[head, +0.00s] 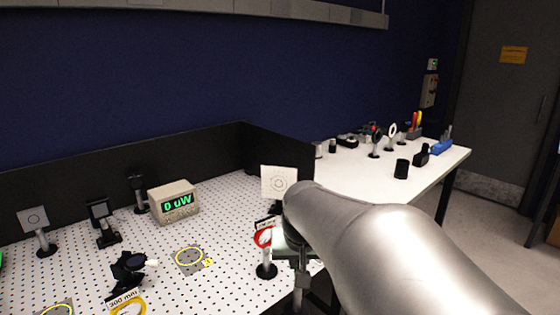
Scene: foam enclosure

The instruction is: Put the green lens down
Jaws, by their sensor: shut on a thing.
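My gripper (292,255) is at the front right edge of the white perforated board, mostly hidden behind my own forearm. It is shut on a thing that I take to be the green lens. A pale patch shows at its left side and a short post-like piece below it, but no green ring is visible there. A red-ringed lens (263,238) with a label stands upright on a post and round base just left of my gripper. I cannot tell whether they touch. A green sliver (1,259) shows at the left edge; I cannot tell what it is.
The board (225,215) has a flat yellow ring mark (189,260), a power meter (174,202) reading 0 uW, a white target card (279,182), a yellow-ringed lens (127,305) and several dark mounts. The board's middle is fairly clear. A white table (350,175) stands behind right.

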